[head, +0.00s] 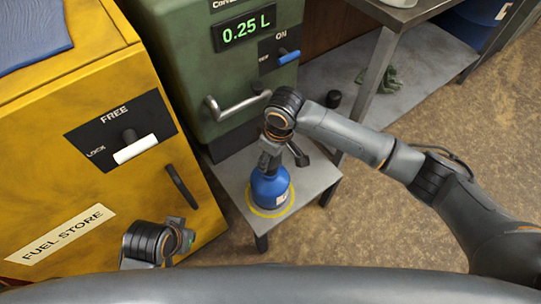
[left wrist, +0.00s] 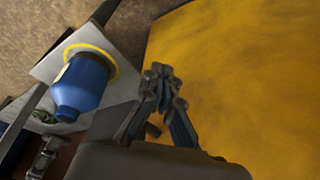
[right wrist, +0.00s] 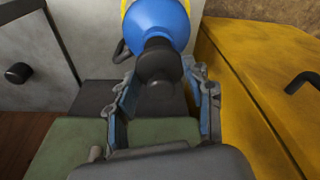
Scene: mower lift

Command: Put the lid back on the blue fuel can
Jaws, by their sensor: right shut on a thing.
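The blue fuel can (head: 270,188) stands upright inside a yellow ring on a small grey table (head: 233,178). It also shows in the left wrist view (left wrist: 82,85) and at the top of the right wrist view (right wrist: 158,18). My right gripper (head: 268,158) is right above the can, pointing down. In the right wrist view its fingers (right wrist: 162,80) are shut on a dark lid (right wrist: 160,63) in line with the can's top. I cannot tell whether the lid touches the neck. My left gripper (left wrist: 158,75) is shut and empty, beside the yellow cabinet.
The yellow fuel store cabinet (head: 60,150) stands at left with a white-handled lock. Behind the table is a green dispenser (head: 200,60) reading 0.25 L, with a metal handle (head: 235,108). A grey shelf with a green glove (head: 380,78) is at right. The brown floor is open.

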